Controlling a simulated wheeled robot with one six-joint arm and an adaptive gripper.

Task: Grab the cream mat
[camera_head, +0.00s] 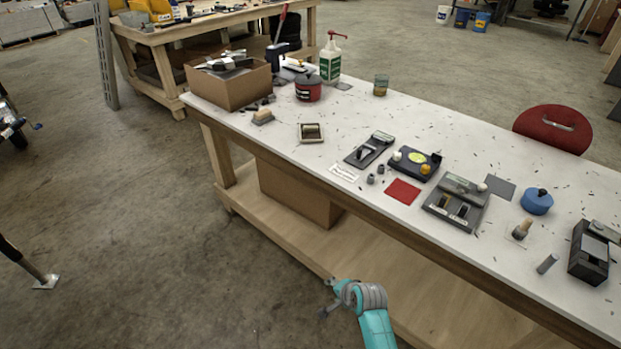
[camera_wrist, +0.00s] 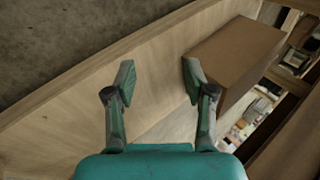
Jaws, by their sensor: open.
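I cannot clearly make out the cream mat. A small pale square (camera_head: 512,239) lies under a brush on the right part of the white table (camera_head: 300,155); its colour is hard to tell. A whitish flat piece with dark marks (camera_head: 345,172) lies near the table's front edge, left of a red mat (camera_head: 403,191). My gripper (camera_head: 326,299) is low in front of the table, below the top and beside the lower shelf. In the wrist view my gripper (camera_wrist: 158,76) is open and empty, with bare wood between its fingers.
A cardboard box (camera_head: 297,190) stands on the lower shelf and shows right of my fingers in the wrist view (camera_wrist: 235,55). Grey devices (camera_head: 457,203), a blue round container (camera_head: 537,201) and an open carton (camera_head: 230,84) crowd the tabletop. The floor at left is mostly clear.

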